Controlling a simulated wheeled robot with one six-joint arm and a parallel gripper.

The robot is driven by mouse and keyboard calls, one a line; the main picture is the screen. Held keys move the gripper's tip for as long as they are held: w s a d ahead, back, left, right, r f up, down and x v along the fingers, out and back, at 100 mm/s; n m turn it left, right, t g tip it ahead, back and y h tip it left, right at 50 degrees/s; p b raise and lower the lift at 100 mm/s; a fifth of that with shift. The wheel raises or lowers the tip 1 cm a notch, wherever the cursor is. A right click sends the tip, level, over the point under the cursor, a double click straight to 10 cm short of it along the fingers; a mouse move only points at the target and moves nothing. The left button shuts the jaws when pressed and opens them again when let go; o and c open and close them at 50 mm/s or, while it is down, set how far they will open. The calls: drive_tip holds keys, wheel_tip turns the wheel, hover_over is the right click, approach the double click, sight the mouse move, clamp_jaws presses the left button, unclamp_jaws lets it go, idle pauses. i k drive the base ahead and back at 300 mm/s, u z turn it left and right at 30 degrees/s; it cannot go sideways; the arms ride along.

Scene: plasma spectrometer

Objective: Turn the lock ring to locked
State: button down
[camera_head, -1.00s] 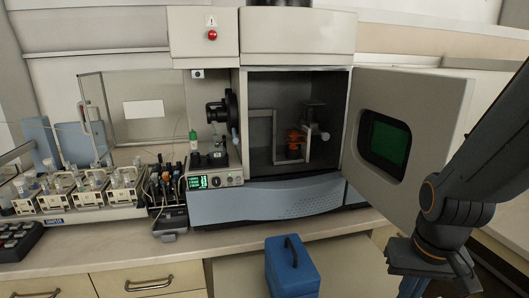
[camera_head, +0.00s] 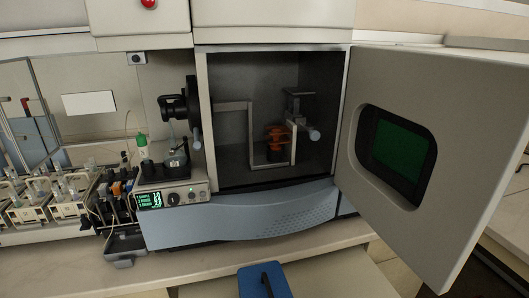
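The spectrometer's chamber (camera_head: 225,150) stands open, with its door (camera_head: 480,130) swung out to the right. Inside it, an orange part (camera_head: 279,138) sits within a thin grey bent frame (camera_head: 250,130). A grey fitting with a rounded knob (camera_head: 313,133) is on its right. A dark round fitting (camera_head: 180,107) with a grey handle (camera_head: 196,139) sticks out left of the chamber opening. I cannot tell which of these is the lock ring, or its setting.
The door with its green window (camera_head: 400,150) takes up the right side. A small display unit (camera_head: 170,197), tubing and bottle racks (camera_head: 40,200) are on the left. The space before the chamber looks clear.

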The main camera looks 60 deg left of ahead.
sight(191, 93)
drive_tip(key=z, duration=0.1)
drive_tip(key=k, duration=1.35)
drive_tip(key=u, duration=2.05)
drive_tip(key=i, duration=0.5)
